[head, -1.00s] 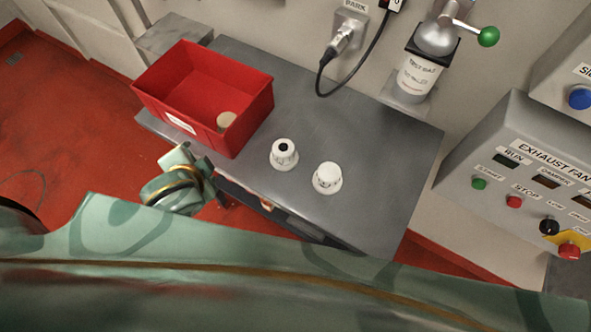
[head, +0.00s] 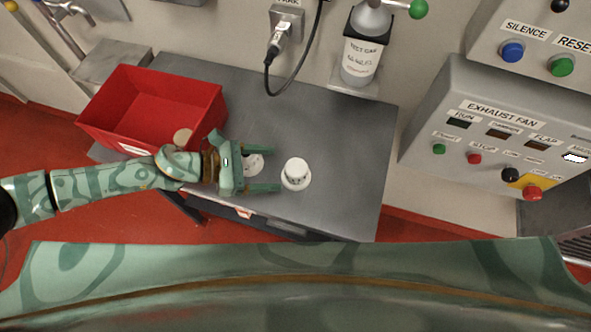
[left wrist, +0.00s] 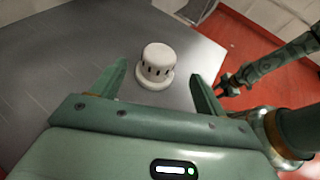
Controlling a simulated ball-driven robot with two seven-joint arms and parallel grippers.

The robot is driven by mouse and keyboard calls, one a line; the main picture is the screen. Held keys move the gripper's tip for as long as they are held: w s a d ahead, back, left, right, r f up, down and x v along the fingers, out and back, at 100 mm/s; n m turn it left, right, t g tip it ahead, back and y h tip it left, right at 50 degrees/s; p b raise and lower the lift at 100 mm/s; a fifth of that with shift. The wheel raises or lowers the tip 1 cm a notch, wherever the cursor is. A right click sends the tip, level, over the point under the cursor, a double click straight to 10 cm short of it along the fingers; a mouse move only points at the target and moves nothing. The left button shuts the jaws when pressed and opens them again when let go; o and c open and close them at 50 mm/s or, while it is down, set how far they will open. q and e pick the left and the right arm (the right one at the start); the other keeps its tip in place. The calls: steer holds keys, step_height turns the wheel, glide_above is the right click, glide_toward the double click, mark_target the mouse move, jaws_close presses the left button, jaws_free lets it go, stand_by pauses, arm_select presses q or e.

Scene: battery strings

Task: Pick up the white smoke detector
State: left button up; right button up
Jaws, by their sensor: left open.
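The white smoke detector (head: 296,173), a round plain-topped cap on a wider base, stands upright on the grey table. In the left wrist view the white detector (left wrist: 157,66) shows dark slots around its side. My left gripper (head: 277,169) is open, its fingers pointing right towards the detector. In the left wrist view the detector lies ahead, between the lines of the two fingers (left wrist: 159,70); I cannot tell whether they touch it. My right gripper (left wrist: 229,84) shows small in the left wrist view.
A test gas can (head: 360,60) and a plugged cable (head: 283,39) are at the back wall. A control panel (head: 480,85) is at the right. The table's right part is clear.

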mark_target(294, 168)
arm_select(q)
steer(key=x, duration=0.7)
steer(key=shift+d, duration=0.1)
steer(key=c, duration=1)
steer(key=shift+c, duration=0.5)
steer(key=shift+r, duration=0.15)
